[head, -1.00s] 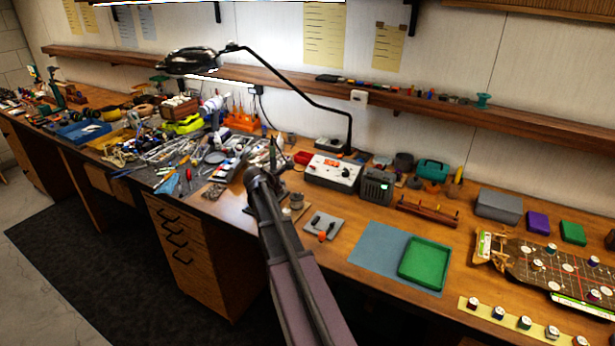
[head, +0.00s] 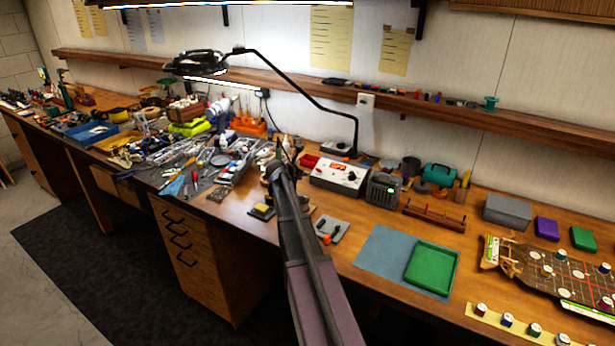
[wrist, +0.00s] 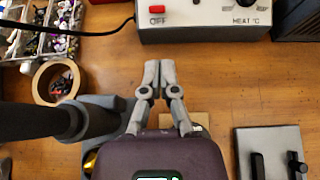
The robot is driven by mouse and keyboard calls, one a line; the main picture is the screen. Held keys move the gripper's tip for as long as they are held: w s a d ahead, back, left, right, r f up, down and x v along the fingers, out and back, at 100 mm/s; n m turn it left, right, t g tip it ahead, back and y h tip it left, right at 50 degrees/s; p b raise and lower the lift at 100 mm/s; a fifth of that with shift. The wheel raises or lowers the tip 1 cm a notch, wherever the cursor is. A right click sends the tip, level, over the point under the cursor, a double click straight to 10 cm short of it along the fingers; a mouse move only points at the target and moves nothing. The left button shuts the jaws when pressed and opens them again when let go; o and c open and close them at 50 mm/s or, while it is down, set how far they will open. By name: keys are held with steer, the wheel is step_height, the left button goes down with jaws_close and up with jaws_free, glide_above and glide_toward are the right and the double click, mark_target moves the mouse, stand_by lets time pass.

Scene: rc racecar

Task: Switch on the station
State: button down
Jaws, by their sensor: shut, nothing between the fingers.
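The station is a pale box (head: 338,176) with a small red display and a dark knob, at the back of the bench in the head view. My gripper (wrist: 152,66) is shut and empty. Its fingertips appear just below the OFF label in the wrist view, apart from it in the picture; their height is unclear. In the head view my arm hides the gripper.
A tape roll (wrist: 56,82) and a black cable (wrist: 75,32) lie left of the gripper in the wrist view. A grey plate (wrist: 270,150) with dark clips is at lower right. A dark speaker-like box (head: 383,188) stands right of the station. Tools crowd the bench's left.

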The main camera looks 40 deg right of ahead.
mark_target(318, 170)
steer(key=b+x, duration=0.4)
steer(key=x, duration=0.5)
steer(key=shift+w+d+f+b, duration=0.1)
steer(key=shift+d+f+b, duration=0.05)
steer(key=shift+d+b, duration=0.2)
steer(key=shift+a, duration=0.7)
steer(key=shift+w+d, duration=0.1)
steer(key=shift+d, duration=0.35)
steer(key=shift+p, duration=0.35)
